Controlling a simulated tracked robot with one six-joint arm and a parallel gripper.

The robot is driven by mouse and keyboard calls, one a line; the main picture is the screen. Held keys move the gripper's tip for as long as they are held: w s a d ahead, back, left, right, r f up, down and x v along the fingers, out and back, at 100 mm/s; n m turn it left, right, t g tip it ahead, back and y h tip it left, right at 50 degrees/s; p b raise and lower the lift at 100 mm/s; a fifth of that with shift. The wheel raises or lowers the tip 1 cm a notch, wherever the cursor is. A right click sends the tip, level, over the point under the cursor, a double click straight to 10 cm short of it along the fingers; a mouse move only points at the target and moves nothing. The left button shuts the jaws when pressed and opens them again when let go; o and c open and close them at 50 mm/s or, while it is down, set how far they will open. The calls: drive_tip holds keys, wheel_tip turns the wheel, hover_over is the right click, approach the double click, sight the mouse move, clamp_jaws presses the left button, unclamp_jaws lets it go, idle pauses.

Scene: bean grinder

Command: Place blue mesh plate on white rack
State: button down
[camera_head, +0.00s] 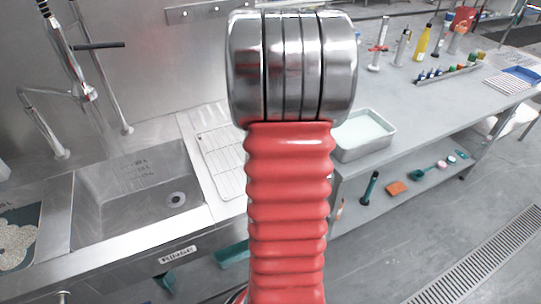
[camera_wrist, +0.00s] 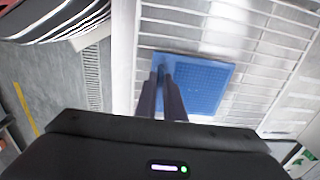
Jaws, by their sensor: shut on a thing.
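The blue mesh plate (camera_wrist: 208,84) is in the wrist view, flat, with the dark fingers of my gripper (camera_wrist: 166,78) shut on its near left edge. The plate overlies the white rack (camera_wrist: 225,38), whose pale slats show around it. I cannot tell whether the plate touches the slats. In the head view my gripper is not visible, and my arm blocks the middle. A small white rack (camera_head: 503,84) with a blue piece beside it shows at the far right, and a wire rack (camera_head: 222,160) lies beside the sink.
A sink (camera_head: 130,190) is at the left of the head view. A metal tray (camera_head: 364,135) stands on the counter (camera_head: 440,105) to the right of my arm. A yellow bottle (camera_head: 422,42) and small coloured items stand farther back. A lower shelf holds an orange sponge (camera_head: 397,188).

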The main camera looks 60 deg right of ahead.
drive_tip(key=c, duration=1.9)
unclamp_jaws()
drive_tip(key=shift+o, duration=0.2)
wheel_tip(320, 180, up, 12)
drive_tip(key=shift+s+a, duration=0.15)
drive_tip(key=shift+s, duration=0.05)
drive_tip(key=w+a+r+n+t+h, duration=0.1)
drive_tip(key=w+a+r+n+t, duration=0.1)
drive_tip(key=a+n, duration=0.95)
drive_tip(key=w+a+r+n+t, duration=0.15)
drive_tip(key=a+n, duration=0.35)
drive_tip(key=a, duration=1.3)
drive_tip(key=s+a+n+t+y, duration=0.1)
drive_tip(key=s+a+n, duration=0.2)
drive_tip(key=a+n, duration=0.4)
drive_tip(key=a+f, duration=0.1)
drive_tip(key=a, duration=0.1)
drive_tip(key=shift+s+a+n+t, duration=0.3)
drive_tip(key=shift+s+n+t, duration=0.05)
